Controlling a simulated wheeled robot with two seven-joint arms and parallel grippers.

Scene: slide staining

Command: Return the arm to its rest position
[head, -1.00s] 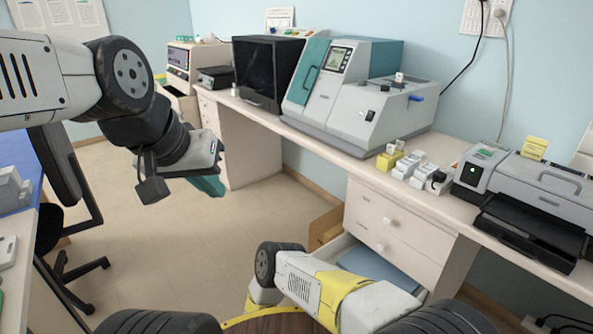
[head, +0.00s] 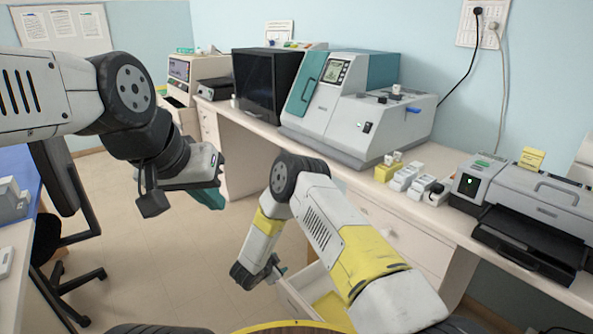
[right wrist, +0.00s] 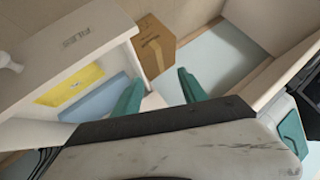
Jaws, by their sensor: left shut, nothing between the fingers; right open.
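My right arm is bent in the lower middle of the head view. Its gripper (head: 279,271) hangs low beside an open drawer (head: 292,302), partly hidden by the arm. In the right wrist view the two teal fingers of this gripper (right wrist: 160,92) stand apart with nothing between them. My left arm comes in from the left, raised over the floor. Its gripper (head: 208,196) has teal fingers pointing down and away, mostly hidden behind the gripper body; it is shut and I see nothing held.
The open drawer also shows in the right wrist view (right wrist: 75,52), with yellow and blue items inside and a cardboard box (right wrist: 156,45) beyond. A large grey-teal machine (head: 345,115) and a printer (head: 540,205) stand on the counter.

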